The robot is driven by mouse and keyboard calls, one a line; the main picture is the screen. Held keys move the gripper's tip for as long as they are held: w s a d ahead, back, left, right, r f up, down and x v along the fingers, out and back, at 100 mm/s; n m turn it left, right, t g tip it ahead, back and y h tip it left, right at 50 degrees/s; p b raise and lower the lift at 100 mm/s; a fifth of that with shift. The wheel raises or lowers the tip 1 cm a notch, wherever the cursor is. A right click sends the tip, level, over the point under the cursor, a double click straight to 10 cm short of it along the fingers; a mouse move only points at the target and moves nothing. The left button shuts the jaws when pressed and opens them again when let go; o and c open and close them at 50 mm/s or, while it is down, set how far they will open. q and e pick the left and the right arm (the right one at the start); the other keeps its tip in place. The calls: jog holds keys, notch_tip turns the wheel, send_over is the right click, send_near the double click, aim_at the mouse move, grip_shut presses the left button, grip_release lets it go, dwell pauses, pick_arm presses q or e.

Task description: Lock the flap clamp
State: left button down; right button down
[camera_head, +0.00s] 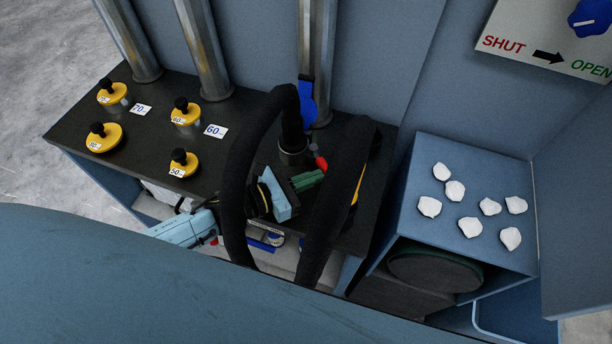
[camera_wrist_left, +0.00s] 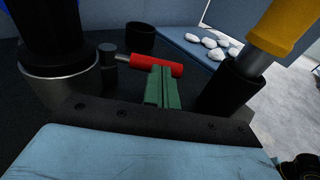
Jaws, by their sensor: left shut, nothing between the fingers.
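In the left wrist view the red handle (camera_wrist_left: 160,66) lies roughly level on a short metal rod that runs to a small black block (camera_wrist_left: 108,58). My left gripper (camera_head: 308,180) has green fingers, which are shut and empty. Its fingertips (camera_wrist_left: 164,72) overlap the red handle in the wrist view; I cannot tell whether they touch it. My right gripper is not in view.
Several yellow knobbed weights (camera_head: 111,137) stand on the dark bench (camera_head: 150,165) at left. Thick black loops (camera_head: 236,180) surround the gripper area. A SHUT/OPEN sign (camera_head: 545,40) is at upper right.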

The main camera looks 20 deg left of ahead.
aim_at(327, 177)
pick_arm(q)
jog(key=shift+w+d+b, duration=0.3)
jog(key=shift+w+d, duration=0.15)
jog(key=shift+d, duration=0.4)
jog(key=shift+w+d+b, duration=0.3)
jog(key=shift+w+d, duration=0.1)
jog(key=shift+d, duration=0.4)
jog(key=shift+b+x, duration=0.3)
jog(key=shift+x, duration=0.65)
jog(key=shift+r, duration=0.1)
jog(key=shift+a, duration=0.1)
